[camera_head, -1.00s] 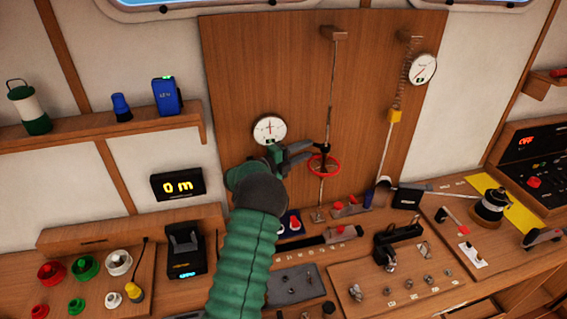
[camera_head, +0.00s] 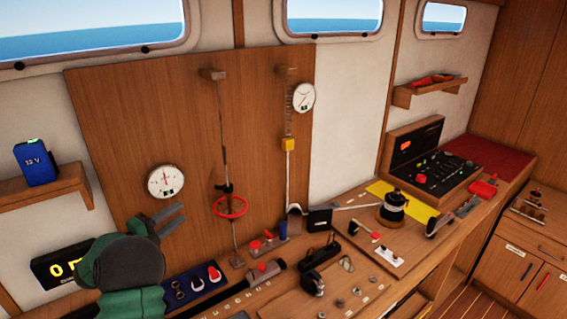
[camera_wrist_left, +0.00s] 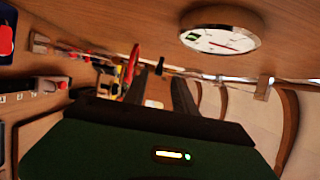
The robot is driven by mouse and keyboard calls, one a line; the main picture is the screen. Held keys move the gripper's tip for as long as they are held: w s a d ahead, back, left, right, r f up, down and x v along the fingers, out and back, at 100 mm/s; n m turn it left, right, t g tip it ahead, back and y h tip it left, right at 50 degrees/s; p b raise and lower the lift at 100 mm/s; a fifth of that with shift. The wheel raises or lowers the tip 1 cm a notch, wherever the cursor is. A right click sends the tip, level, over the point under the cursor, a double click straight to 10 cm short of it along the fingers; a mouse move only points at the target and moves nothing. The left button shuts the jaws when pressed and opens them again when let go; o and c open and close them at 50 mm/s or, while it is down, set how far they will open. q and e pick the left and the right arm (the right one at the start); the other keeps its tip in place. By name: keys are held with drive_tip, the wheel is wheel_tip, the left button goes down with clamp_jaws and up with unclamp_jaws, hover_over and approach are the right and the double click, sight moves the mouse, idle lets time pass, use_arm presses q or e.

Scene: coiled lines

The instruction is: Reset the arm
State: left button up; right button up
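My left gripper (camera_head: 178,220) is at the lower left in the head view, with its green and dark wrist below the round white dial gauge (camera_head: 166,181). Its two dark fingers are spread, with nothing between them. The red handwheel (camera_head: 231,207) on the vertical rod is to the right of the fingers and apart from them. In the left wrist view, the open fingers (camera_wrist_left: 160,90) show past the green gripper body, with the red wheel (camera_wrist_left: 131,65) beyond them and the gauge (camera_wrist_left: 222,38) above. My right gripper is in neither view.
A blue 12 V box (camera_head: 36,162) sits on the left shelf. A lit display (camera_head: 62,262) is partly hidden by my arm. Free space lies before the wooden board.

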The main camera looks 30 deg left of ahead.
use_arm(q)
drive_tip(key=w+d+f+n+g+y, duration=0.3)
drive_tip(key=w+d+n+y, duration=0.35)
drive_tip(key=n, duration=0.55)
drive_tip(key=s+d+f+n+g, duration=0.2)
drive_tip(key=d+f+n+g, duration=0.15)
drive_tip(key=d+f, duration=0.45)
drive_tip(key=s+d+f+n+g+h, duration=0.1)
drive_tip(key=s+d+f+g+h, duration=0.1)
drive_tip(key=s+d, duration=0.8)
drive_tip(key=s+d+f+n+g+h, duration=0.2)
drive_tip(key=s+d+f+g, duration=0.3)
drive_tip(key=s+d, duration=0.5)
drive_tip(key=d+g+h, duration=0.1)
drive_tip(key=d+g, duration=0.1)
drive_tip(key=d, duration=0.2)
drive_tip(key=shift+d, duration=0.15)
drive_tip(key=shift+w+n, duration=0.1)
drive_tip(key=shift+n, duration=0.15)
